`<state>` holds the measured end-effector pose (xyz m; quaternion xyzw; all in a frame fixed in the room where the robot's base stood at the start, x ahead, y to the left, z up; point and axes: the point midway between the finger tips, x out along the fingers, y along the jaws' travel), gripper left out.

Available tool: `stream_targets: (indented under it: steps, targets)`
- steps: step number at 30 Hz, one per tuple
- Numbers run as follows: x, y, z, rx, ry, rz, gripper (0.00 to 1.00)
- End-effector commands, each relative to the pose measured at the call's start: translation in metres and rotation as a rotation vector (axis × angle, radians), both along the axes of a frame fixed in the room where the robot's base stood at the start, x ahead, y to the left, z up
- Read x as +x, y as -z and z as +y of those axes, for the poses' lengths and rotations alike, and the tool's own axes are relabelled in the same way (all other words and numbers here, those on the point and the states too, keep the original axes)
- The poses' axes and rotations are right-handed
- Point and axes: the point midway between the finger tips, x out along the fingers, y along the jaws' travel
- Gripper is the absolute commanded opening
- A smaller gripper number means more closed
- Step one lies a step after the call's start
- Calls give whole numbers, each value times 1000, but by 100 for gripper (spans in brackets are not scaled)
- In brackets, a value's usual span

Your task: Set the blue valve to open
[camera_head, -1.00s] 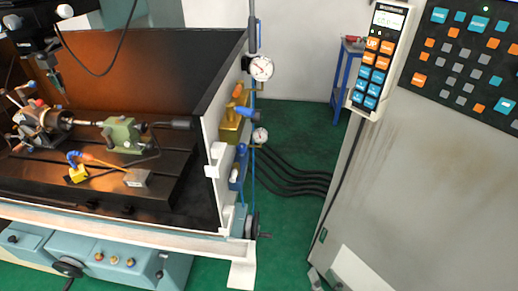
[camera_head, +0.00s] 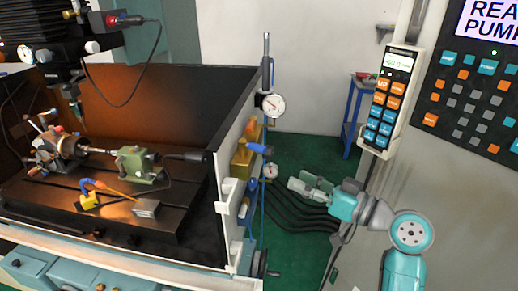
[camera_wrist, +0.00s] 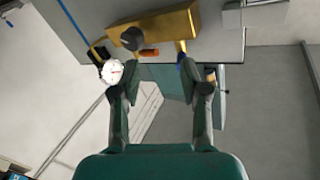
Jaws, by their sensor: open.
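The blue valve handle (camera_head: 258,149) sticks out to the right from a yellow block (camera_head: 241,160) on the machine's side panel. In the wrist view, the yellow block (camera_wrist: 175,28) is at the top, with a small blue part (camera_wrist: 182,60) near the right finger; I cannot tell whether this is the handle. My gripper (camera_head: 306,187) is right of and lower than the handle in the head view, apart from it. In the wrist view, my gripper (camera_wrist: 160,90) has its fingers spread with nothing between them.
A dial gauge (camera_head: 272,105) is above the valve and a smaller gauge (camera_head: 270,171) below it. Dark hoses (camera_head: 290,212) run behind my gripper. A grey cabinet with a control pendant (camera_head: 389,100) stands right. An orange part (camera_wrist: 149,53) shows beneath the yellow block.

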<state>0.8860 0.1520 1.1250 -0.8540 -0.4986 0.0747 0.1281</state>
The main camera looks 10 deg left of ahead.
Motion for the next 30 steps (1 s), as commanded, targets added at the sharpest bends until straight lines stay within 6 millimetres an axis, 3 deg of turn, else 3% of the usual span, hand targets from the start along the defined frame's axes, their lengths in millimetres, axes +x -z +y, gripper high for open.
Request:
stream_targets:
  steps: [1, 3, 9, 14, 30]
  targets:
    - [2, -17, 2, -10, -33, -26, 44]
    - [1, -34, 4, -23, -74, -53, 44]
    - [-2, -56, 8, -43, -134, -89, 44]
    - [1, -57, 19, -45, -140, -92, 44]
    - [32, -57, 97, -43, -139, -91, 44]
